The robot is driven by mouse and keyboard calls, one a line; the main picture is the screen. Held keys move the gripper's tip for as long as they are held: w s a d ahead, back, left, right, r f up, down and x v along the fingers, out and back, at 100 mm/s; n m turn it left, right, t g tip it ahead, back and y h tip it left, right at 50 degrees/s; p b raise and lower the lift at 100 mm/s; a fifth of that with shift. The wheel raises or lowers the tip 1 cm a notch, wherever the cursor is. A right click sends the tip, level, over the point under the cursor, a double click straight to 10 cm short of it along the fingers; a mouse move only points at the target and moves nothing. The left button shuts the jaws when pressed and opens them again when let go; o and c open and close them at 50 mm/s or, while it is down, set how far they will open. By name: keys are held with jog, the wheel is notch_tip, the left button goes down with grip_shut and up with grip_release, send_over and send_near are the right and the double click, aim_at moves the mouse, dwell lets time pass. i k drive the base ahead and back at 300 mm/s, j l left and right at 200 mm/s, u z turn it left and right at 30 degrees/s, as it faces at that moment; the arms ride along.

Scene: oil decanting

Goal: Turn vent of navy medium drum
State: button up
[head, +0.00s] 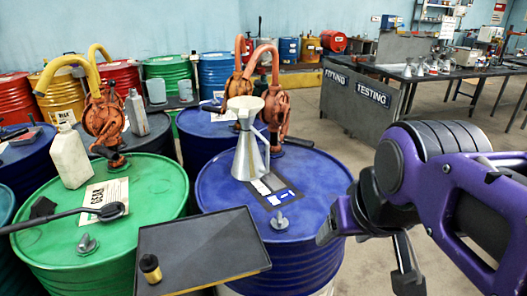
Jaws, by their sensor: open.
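A blue drum (221,195) stands in the middle front, its top facing up. A small grey vent fitting (281,221) with a raised tab sits near the front of its top. My gripper (366,262) is open and empty to the right of this drum. It is apart from the vent, with bare floor behind it. Other blue or dark drums stand behind and to the left, so I cannot tell for sure which one is the navy medium drum.
A green drum (155,182) is left. Floor is clear at right.

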aim_at(279, 224)
jog(key=i+l+u, duration=0.15)
jog(key=l, duration=0.25)
jog(key=i+l+u, duration=0.1)
jog(key=l, duration=0.3)
jog(key=i+l+u, duration=0.15)
jog(key=l, duration=0.25)
jog(key=k+l, duration=0.35)
jog(key=i+j, duration=0.3)
jog(key=i, duration=0.1)
